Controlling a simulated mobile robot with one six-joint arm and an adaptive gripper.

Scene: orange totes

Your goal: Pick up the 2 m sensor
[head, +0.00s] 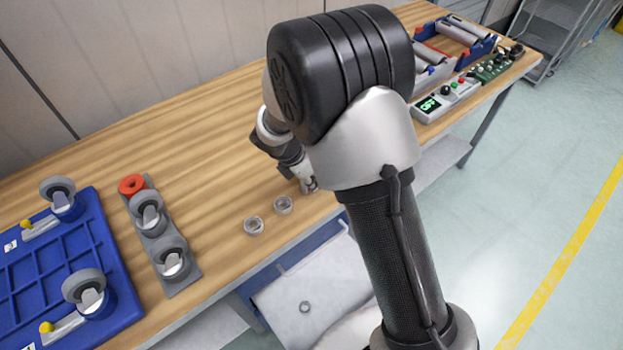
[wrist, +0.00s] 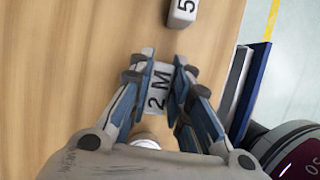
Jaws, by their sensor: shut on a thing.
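The 2 m sensor (wrist: 159,88) is a pale grey piece with "2 M" in dark print, and it shows in the wrist view between the fingers of my gripper (wrist: 164,62). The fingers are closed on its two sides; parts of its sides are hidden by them. In the head view my gripper (head: 309,186) is low over the wooden bench near its front edge, partly behind my arm, and the sensor cannot be made out there. A second grey piece marked "5" (wrist: 182,12) stands apart, beyond the fingertips in the wrist view.
Two small round grey pieces (head: 254,226) (head: 283,205) sit left of my gripper. Farther left are a grey caster holder (head: 183,283) and a blue tray (head: 122,292). A control box (head: 447,100) and blue-framed racks (head: 487,47) stand at the bench's far right. Bare bench (head: 200,125) lies behind.

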